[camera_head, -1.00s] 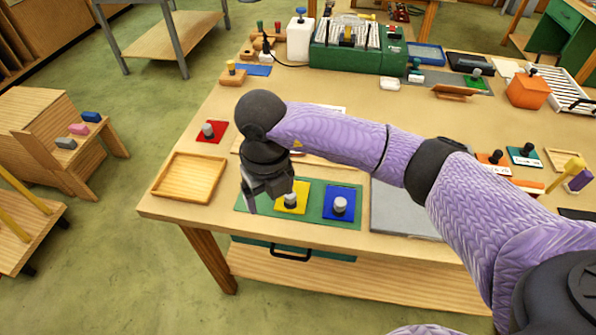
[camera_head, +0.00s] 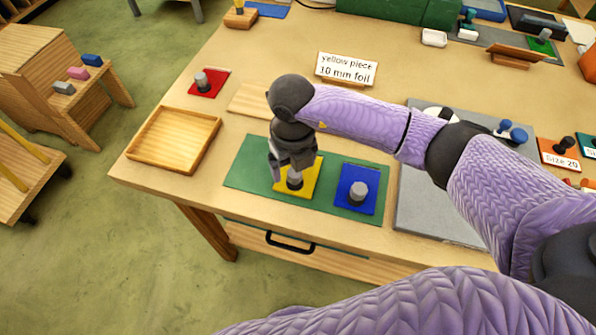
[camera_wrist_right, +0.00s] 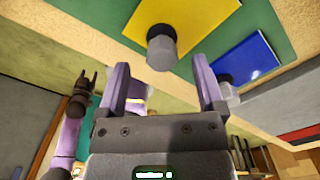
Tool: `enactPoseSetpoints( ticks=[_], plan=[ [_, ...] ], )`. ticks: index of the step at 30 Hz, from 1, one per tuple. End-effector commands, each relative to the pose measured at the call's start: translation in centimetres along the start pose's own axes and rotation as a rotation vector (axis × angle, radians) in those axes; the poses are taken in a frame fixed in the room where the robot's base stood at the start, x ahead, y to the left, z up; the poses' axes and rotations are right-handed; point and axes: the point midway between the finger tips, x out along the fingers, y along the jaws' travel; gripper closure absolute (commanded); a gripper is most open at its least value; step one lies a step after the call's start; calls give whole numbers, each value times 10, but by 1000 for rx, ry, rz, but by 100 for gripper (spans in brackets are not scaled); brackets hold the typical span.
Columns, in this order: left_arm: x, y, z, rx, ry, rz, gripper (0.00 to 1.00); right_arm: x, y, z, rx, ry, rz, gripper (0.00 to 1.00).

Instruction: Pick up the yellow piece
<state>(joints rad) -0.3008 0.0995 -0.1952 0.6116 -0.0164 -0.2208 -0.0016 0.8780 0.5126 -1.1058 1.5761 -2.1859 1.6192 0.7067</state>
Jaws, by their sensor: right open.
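The yellow piece (camera_head: 312,177) is a flat square with a grey knob, lying on a green mat (camera_head: 247,170) near the table's front edge. My right gripper (camera_head: 284,170) is at the knob, at the piece's left side in the head view. In the right wrist view the yellow piece (camera_wrist_right: 200,18) is at the top, and its knob shows just beyond the gap between the open fingers of my right gripper (camera_wrist_right: 160,72). The fingers hold nothing. My left gripper (camera_wrist_right: 86,82) shows small and dark at the left there; its jaw state is unclear.
A blue piece (camera_head: 348,203) with a grey knob lies right of the yellow one. A red piece (camera_head: 205,88), an empty wooden tray (camera_head: 161,165) and a sign (camera_head: 347,69) reading "yellow piece 10 mm foil" are nearby. A grey slab (camera_head: 420,212) lies right.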

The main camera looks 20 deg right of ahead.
Motion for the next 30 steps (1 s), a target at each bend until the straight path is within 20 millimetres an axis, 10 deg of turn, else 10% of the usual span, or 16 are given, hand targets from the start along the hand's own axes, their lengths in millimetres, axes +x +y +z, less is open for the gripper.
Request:
enactPoseSetpoints(
  ticks=[12, 24, 30],
  plan=[
    [7, 7, -3, -4, 6, 11, 41, 35, -1, 0, 0, 0, -1, 13],
    [7, 9, -3, -4, 8, 14, 41, 35, -1, 0, 1, 0, -1, 96],
    [7, 5, -2, -1, 6, 8, 41, 35, -1, 0, 1, 0, -1, 100]
  ],
)
